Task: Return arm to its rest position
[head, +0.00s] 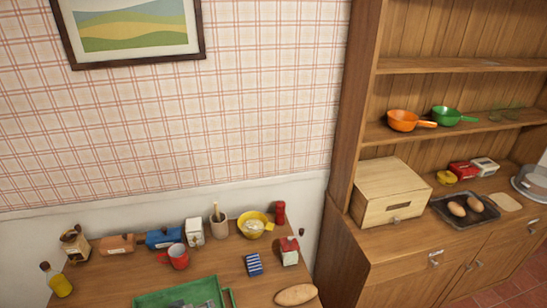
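Neither of my arms shows in the head view, and neither gripper is in view. Whether they are open or shut is not shown. The view looks down on a wooden table (120,285) at the lower left and a wooden cabinet (398,258) on the right.
The table holds a green tray (152,300), red mug (178,257), yellow bowl (247,226), oil bottle (60,285), bread (296,294) and several boxes. The cabinet holds a bread box (388,199), dark baking tray (440,208), orange pan (403,121) and green pan (446,115).

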